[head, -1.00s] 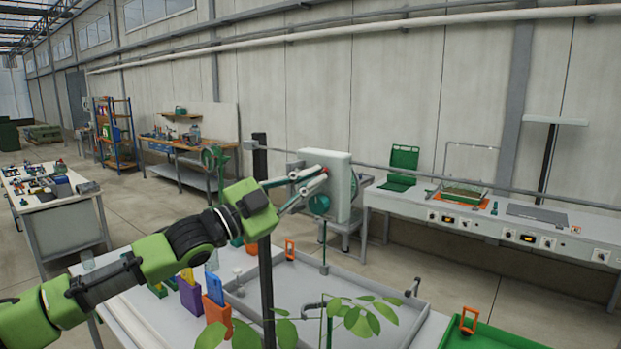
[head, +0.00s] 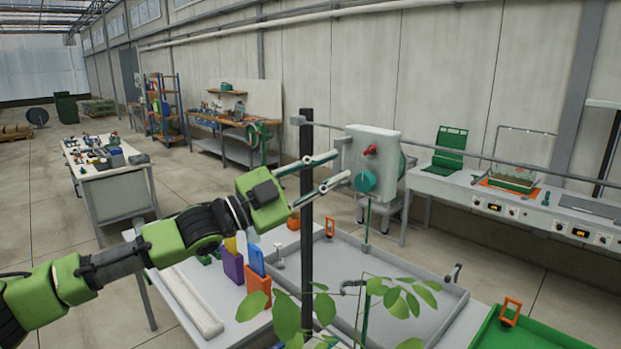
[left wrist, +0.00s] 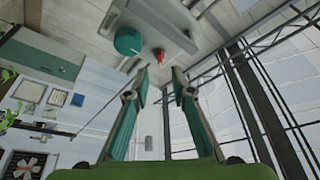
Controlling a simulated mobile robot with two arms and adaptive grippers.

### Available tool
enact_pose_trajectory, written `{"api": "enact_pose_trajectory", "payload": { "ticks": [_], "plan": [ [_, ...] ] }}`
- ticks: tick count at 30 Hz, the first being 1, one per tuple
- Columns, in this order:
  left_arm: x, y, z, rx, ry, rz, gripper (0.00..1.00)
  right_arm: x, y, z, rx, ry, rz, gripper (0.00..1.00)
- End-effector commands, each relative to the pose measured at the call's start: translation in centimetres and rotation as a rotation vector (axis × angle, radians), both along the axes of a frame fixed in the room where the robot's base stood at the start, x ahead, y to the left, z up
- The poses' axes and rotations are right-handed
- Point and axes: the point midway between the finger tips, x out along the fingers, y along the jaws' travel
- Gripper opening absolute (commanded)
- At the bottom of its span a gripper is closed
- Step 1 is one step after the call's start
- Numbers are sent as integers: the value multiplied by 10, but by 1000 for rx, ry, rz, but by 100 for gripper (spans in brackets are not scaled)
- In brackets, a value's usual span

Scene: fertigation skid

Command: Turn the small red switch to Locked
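The small red switch (head: 370,150) sits on the front of a pale grey box (head: 388,143), above a round teal knob (head: 366,182). Its labels are too small to read, so I cannot tell its position. My left gripper (head: 339,168) is open and empty, its fingers spread just left of the box front, apart from the switch. In the left wrist view, the red switch (left wrist: 159,55) shows beyond the gap between the open fingertips (left wrist: 161,80), with the teal knob (left wrist: 128,40) to its upper left. My right gripper is in neither view.
A dark upright post (head: 307,230) stands by my left gripper's fingers. A thin grey rail (head: 480,172) runs behind the box. A bench (head: 465,203) with devices stands at right.

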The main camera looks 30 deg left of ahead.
Motion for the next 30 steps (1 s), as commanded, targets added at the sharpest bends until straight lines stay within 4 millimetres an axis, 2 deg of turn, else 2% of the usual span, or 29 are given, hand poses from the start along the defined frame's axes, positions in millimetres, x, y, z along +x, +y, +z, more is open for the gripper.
{"api": "enact_pose_trajectory", "payload": {
  "ticks": [6,12,30],
  "plan": [
    [-26,20,-11,2,4,2,22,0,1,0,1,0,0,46],
    [-37,27,-13,1,1,0,22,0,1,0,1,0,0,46],
    [-39,27,-15,1,3,-1,22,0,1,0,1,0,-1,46]
  ]
}}
